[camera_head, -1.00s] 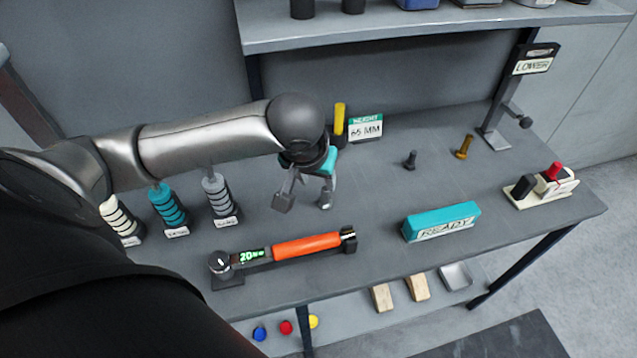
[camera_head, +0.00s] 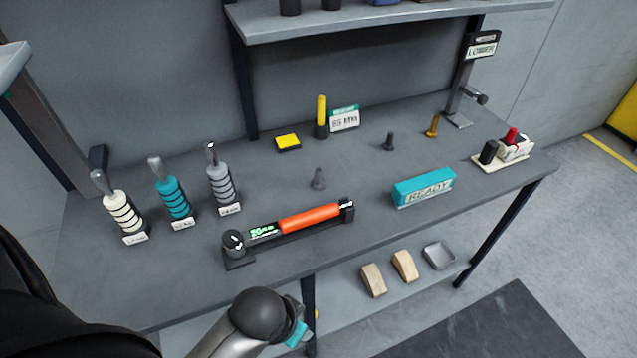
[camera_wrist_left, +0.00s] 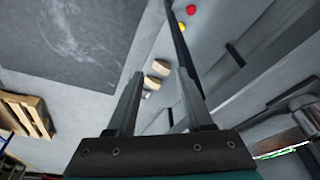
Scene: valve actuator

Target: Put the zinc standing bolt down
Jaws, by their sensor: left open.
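The zinc standing bolt (camera_head: 318,179), a small grey bolt, stands upright on the grey bench, behind the orange-handled tool (camera_head: 309,218). A darker bolt (camera_head: 388,142) and a brass-coloured bolt (camera_head: 433,126) stand farther back to the right. My left arm shows low in the head view, in front of the bench edge, with a teal part at its wrist; its fingertips are hidden there. In the left wrist view my left gripper (camera_wrist_left: 160,82) is open and empty, with floor and wooden blocks beyond its fingers. My right gripper is not in view.
Ringed cream, teal and grey handles (camera_head: 174,198) stand at the bench's left. A teal READY block (camera_head: 424,187) lies to the right. A yellow pad (camera_head: 288,142) and a yellow-topped post (camera_head: 321,116) stand behind. Bench surface around the zinc bolt is clear.

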